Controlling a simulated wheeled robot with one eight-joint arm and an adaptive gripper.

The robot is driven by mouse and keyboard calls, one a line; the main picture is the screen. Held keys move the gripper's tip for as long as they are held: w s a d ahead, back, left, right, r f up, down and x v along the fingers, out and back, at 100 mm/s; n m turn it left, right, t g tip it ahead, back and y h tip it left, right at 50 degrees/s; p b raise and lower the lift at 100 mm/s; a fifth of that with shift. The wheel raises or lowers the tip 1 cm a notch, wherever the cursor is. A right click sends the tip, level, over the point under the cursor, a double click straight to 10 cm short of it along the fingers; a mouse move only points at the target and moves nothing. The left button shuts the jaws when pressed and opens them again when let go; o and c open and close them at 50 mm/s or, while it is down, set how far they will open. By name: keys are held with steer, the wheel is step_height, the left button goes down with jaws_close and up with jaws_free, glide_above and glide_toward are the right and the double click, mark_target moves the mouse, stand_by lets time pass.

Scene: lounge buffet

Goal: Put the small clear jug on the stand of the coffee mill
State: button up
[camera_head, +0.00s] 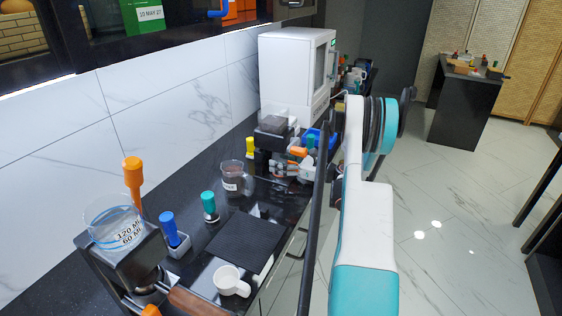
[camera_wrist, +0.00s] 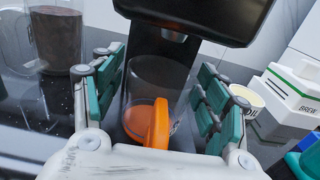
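A small clear jug (camera_wrist: 152,78) with an orange handle (camera_wrist: 156,124) stands upright between my gripper's fingers (camera_wrist: 160,68) in the wrist view. The fingers, with teal pads, are spread on either side of it, with narrow gaps showing at its rim. The black coffee mill (camera_wrist: 190,12) rises behind, its spout above the jug.
A glass jug with dark contents (camera_head: 234,180) stands left of the mill. A black mat (camera_head: 243,243), tampers and a white cup (camera_head: 231,281) lie nearer. A white appliance (camera_head: 293,72) stands behind.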

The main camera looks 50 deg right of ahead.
steer(key=shift+r, duration=0.1)
steer(key=shift+s+d+r, duration=0.1)
steer(key=p+v, duration=0.2)
steer(key=v, duration=0.9)
steer(key=shift+s+d, duration=0.1)
steer(key=shift+s, duration=0.25)
steer(key=o, duration=0.7)
steer(key=shift+c, duration=0.2)
steer(key=b+v, duration=0.2)
steer(key=v, duration=0.7)
